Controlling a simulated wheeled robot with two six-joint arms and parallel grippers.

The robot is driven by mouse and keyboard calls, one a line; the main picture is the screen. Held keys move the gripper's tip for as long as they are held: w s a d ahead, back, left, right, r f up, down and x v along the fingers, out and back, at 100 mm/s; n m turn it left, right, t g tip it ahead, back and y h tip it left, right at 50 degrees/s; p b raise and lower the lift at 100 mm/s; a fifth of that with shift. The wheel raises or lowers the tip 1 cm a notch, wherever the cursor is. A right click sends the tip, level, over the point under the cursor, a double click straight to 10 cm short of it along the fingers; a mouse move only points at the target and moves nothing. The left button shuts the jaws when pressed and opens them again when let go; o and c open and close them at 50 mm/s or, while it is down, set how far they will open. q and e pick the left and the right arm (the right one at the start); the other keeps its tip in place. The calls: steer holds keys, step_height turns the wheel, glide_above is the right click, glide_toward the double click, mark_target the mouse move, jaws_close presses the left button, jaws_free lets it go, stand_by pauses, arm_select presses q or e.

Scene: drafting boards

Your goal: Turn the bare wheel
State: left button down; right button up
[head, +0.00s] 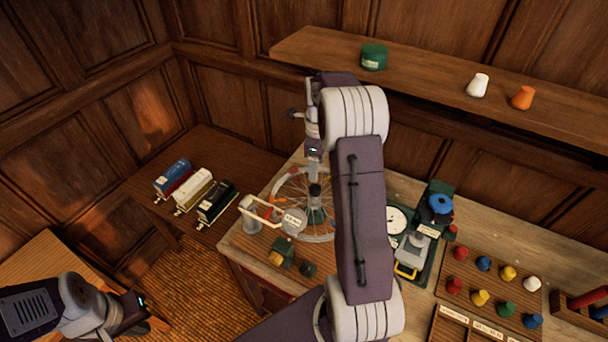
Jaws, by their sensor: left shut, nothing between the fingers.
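A spoked wheel without a tyre (290,192) lies flat over the near-left part of the workbench, with a dark hub at its middle and some red and orange on its rim. My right gripper (314,172) points straight down just above the hub. I cannot tell whether it touches the hub, or how far its fingers are apart. My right forearm hides the wheel's right side. My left gripper (153,319) is shut and empty, low at the left, well away from the wheel.
A white-armed device with a label (293,221) stands at the wheel's near-left side. A green machine with a blue knob (440,204) stands right of my forearm. Coloured pegs fill a board (493,284). Binders (195,188) lie at left. A shelf (430,80) runs behind.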

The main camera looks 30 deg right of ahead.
mark_target(315, 187)
steer(key=shift+s+a+f+p, duration=0.15)
steer(key=shift+a+f+p, duration=0.1)
steer(key=shift+f, duration=0.35)
steer(key=shift+s+a+f+p, duration=0.15)
steer(key=shift+a+f+p, duration=0.1)
steer(key=shift+f, duration=0.35)
steer(key=f, duration=0.2)
steer(key=f+p, duration=0.1)
steer(key=f, duration=0.1)
steer(key=d+f, duration=0.1)
steer(key=f, duration=0.1)
steer(key=shift+w+d+f, duration=0.1)
steer(key=shift+w, duration=0.2)
steer(key=shift+f, duration=0.15)
steer(key=shift+s+a, duration=0.15)
steer(key=shift+a, duration=0.15)
arm_select(q)
step_height(315, 187, up, 2)
steer(key=shift+r, duration=0.15)
arm_select(e)
steer(key=shift+d, duration=0.1)
jaws_close()
